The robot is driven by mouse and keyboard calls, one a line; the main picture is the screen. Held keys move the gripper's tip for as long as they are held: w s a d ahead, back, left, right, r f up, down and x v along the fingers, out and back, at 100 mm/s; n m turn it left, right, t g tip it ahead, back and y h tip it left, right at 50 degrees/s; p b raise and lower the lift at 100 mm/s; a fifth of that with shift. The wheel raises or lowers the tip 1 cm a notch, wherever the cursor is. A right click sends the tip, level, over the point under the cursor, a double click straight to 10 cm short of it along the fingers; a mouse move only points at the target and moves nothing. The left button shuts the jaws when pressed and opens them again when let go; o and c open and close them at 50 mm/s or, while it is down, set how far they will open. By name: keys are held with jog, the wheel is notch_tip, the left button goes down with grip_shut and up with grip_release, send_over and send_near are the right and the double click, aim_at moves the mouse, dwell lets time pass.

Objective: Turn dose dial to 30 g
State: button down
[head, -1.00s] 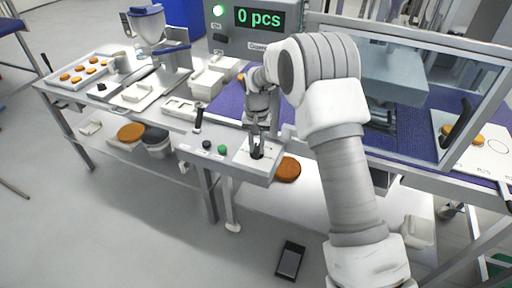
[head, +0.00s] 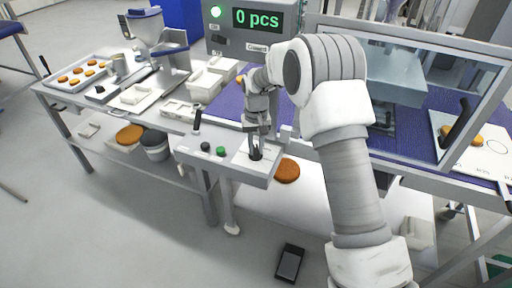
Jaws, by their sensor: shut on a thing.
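The dose dial (head: 256,154) is a small dark knob on a white plate at the right end of a grey control panel (head: 226,168). My gripper (head: 256,148) points down and is shut on the dial from above. The fingers cover most of the dial, so its pointer and the scale setting cannot be read. My arm comes in from the lower right.
A black button (head: 205,146), a green button (head: 220,151) and an upright black lever (head: 196,121) are left of the dial. A clear guard (head: 440,70) stands at right.

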aim_at(256, 150)
jog(key=c, duration=0.7)
grip_release()
notch_tip(256, 150, up, 18)
jog(key=shift+f, duration=0.25)
